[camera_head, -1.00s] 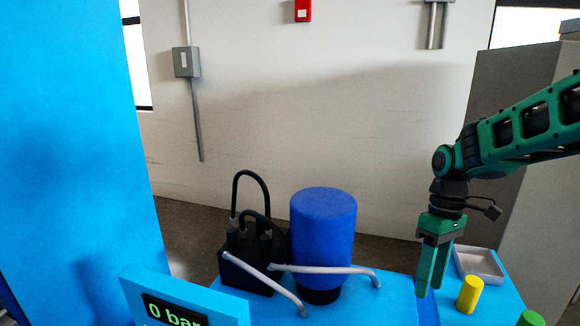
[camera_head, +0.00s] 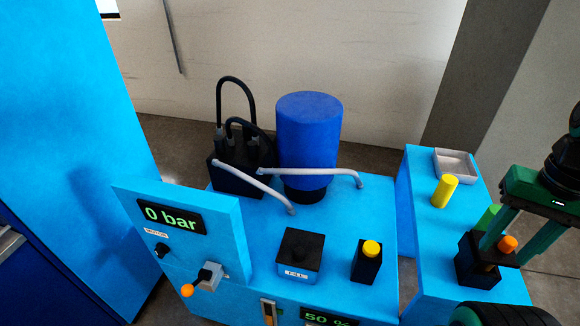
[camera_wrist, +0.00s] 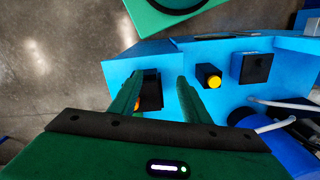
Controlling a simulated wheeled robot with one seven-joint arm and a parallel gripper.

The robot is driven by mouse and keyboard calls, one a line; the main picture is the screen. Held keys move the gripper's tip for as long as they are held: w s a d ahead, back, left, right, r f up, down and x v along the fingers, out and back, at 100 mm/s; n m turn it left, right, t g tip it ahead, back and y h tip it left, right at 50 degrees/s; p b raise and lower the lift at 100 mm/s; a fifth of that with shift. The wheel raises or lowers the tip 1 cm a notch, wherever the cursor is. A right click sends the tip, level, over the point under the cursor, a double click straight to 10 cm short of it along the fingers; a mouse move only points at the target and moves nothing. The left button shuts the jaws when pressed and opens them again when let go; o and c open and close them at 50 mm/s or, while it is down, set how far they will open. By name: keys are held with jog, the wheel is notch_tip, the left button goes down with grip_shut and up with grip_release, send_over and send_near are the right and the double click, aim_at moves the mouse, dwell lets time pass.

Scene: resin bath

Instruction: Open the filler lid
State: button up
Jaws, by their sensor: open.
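In the wrist view my gripper (camera_wrist: 160,77) is open.
A yellow button on a black box (camera_head: 367,262) stands right of the lid. A blue tank (camera_head: 308,135) and grey pipes (camera_head: 315,171) are behind. The right surface bears a yellow cylinder (camera_head: 445,190), a green one (camera_head: 488,218) and a grey tray (camera_head: 456,166).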

jog(key=w+a+f+n, duration=0.2)
jog(key=w+a+n, duration=0.15)
jog(key=w, duration=0.45)
jog(key=n, duration=0.8)
send_over(298, 251)
notch_tip(298, 251, down, 15)
notch_tip(298, 251, down, 11)
jog(key=shift+r, duration=0.1)
jog(key=shift+w, duration=0.1)
grip_shut()
